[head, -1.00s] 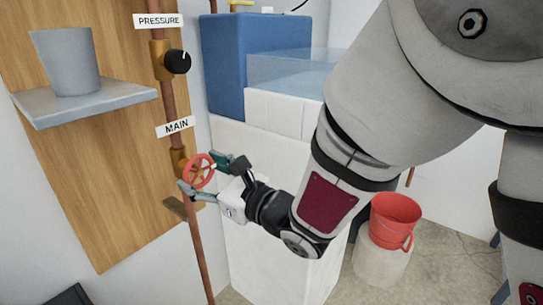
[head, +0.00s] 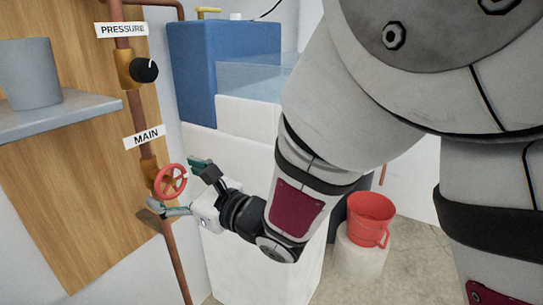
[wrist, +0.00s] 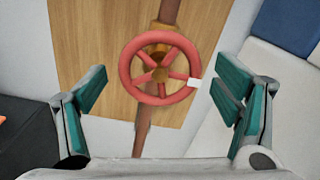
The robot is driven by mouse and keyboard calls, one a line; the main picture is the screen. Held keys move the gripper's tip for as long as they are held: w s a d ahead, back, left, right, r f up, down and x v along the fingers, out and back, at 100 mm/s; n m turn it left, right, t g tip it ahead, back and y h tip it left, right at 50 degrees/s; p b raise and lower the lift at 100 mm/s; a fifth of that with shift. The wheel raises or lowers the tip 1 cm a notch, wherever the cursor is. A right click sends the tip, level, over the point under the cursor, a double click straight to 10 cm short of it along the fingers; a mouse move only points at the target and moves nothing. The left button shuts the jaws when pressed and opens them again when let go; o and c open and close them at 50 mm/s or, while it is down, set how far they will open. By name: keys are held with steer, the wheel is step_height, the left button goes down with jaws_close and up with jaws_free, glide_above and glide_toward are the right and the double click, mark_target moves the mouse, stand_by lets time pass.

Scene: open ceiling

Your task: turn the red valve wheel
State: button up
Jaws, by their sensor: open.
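The red valve wheel (head: 170,182) sits on a brass fitting on the copper pipe, under the MAIN label (head: 144,136). In the wrist view the wheel (wrist: 133,84) faces me, with several spokes, a brass hub and a white mark (wrist: 194,84) on the right of its rim. My gripper (head: 182,186) is open. In the wrist view its teal-padded fingers (wrist: 158,106) stand wide apart, one on each side of the wheel, with gaps between pads and rim. Nothing is held.
A black knob (head: 144,70) is above, by the PRESSURE label (head: 122,30). A grey shelf (head: 60,116) with a grey cup (head: 30,74) juts out at left. A white block (head: 262,240) stands close right of my gripper. A red bucket (head: 370,214) is farther right.

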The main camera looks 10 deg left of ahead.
steer(key=v, duration=0.7)
steer(key=shift+d, duration=0.2)
steer(key=shift+s, duration=0.1)
